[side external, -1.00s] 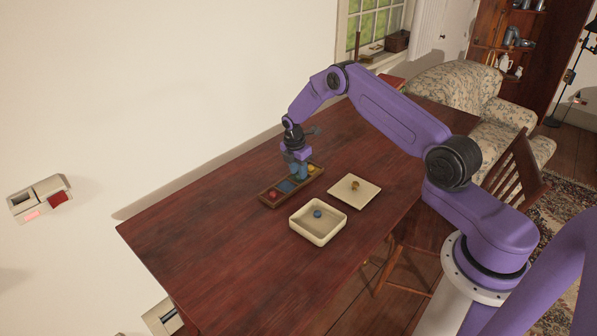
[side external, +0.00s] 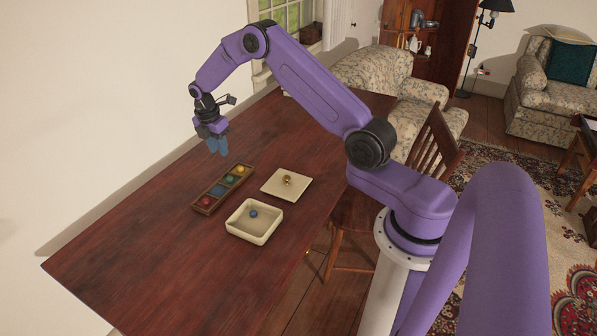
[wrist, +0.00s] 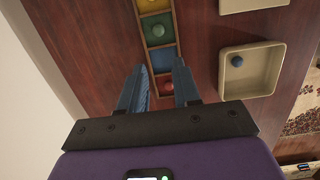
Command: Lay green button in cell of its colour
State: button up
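The wooden tray (side external: 197,209) has a row of coloured cells. The green button (side external: 230,178) lies in the green cell; the wrist view also shows the button (wrist: 158,30) inside the green square (wrist: 147,22). A red button (side external: 206,202) is in the red cell and a yellow one (side external: 240,169) in the yellow cell. The blue cell (wrist: 162,60) is empty. My gripper (side external: 219,150) is raised above the tray, apart from it. Its two blue fingers (wrist: 160,66) are open with nothing between them.
A cream square dish (side external: 238,232) holds a blue button (side external: 254,213). A flat cream plate (side external: 273,188) behind it bears a gold-brown button (side external: 287,180). The near part of the dark table (side external: 140,260) is clear. A wall runs along its left side.

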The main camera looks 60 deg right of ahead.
jog(key=s+a+r+m+y, duration=0.1)
jog(key=s+a+r, duration=0.5)
jog(key=s+a, duration=0.35)
jog(key=s+a+r+m, duration=0.2)
jog(key=s+a+r, duration=0.55)
jog(key=a, duration=0.35)
jog(key=s+d+r+m+y, duration=0.1)
jog(key=s+d+m, duration=0.1)
jog(key=s, duration=2.4)
jog(key=shift+s+r, duration=0.2)
jog(key=shift+r, duration=0.1)
